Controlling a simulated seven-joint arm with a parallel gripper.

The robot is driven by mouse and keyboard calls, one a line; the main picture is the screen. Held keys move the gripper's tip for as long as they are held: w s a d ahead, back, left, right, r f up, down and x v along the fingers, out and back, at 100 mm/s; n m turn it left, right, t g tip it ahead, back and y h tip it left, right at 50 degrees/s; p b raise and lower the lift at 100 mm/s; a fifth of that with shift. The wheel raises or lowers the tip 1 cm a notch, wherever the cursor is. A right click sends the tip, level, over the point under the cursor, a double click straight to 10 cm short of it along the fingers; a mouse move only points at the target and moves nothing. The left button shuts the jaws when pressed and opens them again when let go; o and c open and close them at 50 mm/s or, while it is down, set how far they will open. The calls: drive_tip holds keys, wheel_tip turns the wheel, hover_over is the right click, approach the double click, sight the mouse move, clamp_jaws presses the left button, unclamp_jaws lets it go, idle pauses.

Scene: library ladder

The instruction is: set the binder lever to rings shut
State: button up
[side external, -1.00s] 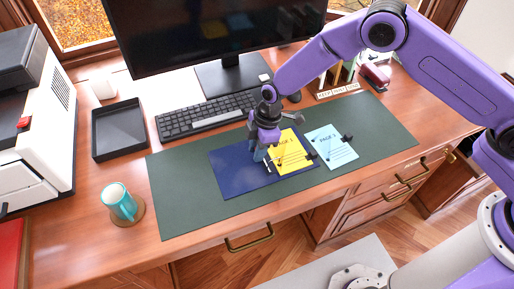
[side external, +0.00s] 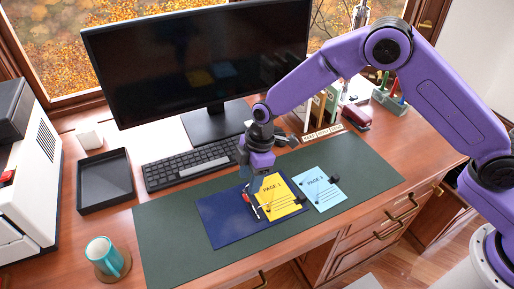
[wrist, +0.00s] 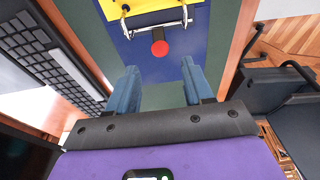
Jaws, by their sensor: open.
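The dark blue binder (side external: 222,222) lies open on the green desk mat, with a yellow sheet marked PAGE 1 (side external: 272,203) on it. In the wrist view, a metal ring mechanism crosses the blue binder (wrist: 150,72) beside the yellow sheet (wrist: 150,6). The binder lever's red knob (wrist: 160,47) sticks out from the middle of the mechanism toward my gripper; red also shows in the side view (side external: 246,197). I cannot tell whether the rings are closed. My gripper (wrist: 158,82) is open and empty, its blue fingers apart, with the knob ahead of the gap and not touched.
The keyboard (side external: 188,167) and monitor (side external: 200,60) stand behind. A black tray (side external: 104,182) and teal mug (side external: 103,256) are left. The green mat (side external: 165,245) is clear at left.

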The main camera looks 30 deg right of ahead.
drive_tip(key=v, duration=1)
drive_tip(key=s+d+r+m+h, duration=0.1)
drive_tip(key=s+d+r, duration=0.3)
drive_tip(key=s+d, duration=0.8)
drive_tip(key=s+d+r+m+h, duration=0.1)
drive_tip(key=s+d+r+m, duration=0.3)
drive_tip(key=s+d, duration=0.9)
drive_tip(key=s, duration=0.5)
drive_tip(key=shift+s, duration=0.35)
